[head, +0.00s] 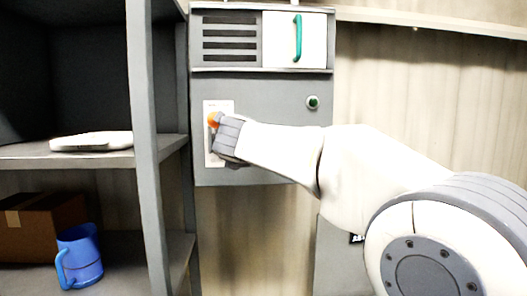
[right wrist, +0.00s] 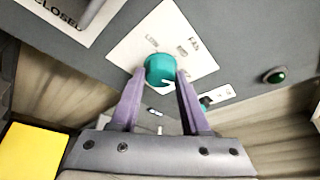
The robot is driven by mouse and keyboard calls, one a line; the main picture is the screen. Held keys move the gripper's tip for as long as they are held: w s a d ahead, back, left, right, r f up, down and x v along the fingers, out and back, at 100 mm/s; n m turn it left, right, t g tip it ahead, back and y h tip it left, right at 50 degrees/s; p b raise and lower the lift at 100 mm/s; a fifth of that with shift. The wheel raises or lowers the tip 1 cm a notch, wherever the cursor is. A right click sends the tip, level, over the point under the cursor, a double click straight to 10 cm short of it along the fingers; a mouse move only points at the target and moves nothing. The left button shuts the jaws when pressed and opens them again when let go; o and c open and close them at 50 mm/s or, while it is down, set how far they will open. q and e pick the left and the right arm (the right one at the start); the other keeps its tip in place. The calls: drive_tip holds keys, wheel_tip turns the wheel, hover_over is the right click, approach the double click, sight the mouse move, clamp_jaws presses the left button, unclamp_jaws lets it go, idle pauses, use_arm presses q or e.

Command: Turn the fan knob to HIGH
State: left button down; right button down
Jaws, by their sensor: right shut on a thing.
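The fan knob is a round teal knob (right wrist: 160,68) on a square white label plate (right wrist: 190,25) in the right wrist view. My left gripper is in neither view.
An orange-tipped lever (head: 215,118) on a white plate (head: 209,157) is close beside my right gripper. A green button (head: 313,102) is to the right. A cabinet door with a teal handle (head: 298,38) is above. A shelf holds a blue mug (head: 82,258).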

drive_tip(key=shift+c, duration=1.9)
unclamp_jaws()
drive_tip(key=shift+f, duration=0.15)
drive_tip(key=b+v, duration=0.4)
drive_tip(key=v, duration=0.6)
drive_tip(key=shift+s, duration=0.2)
drive_tip(key=shift+a, duration=0.1)
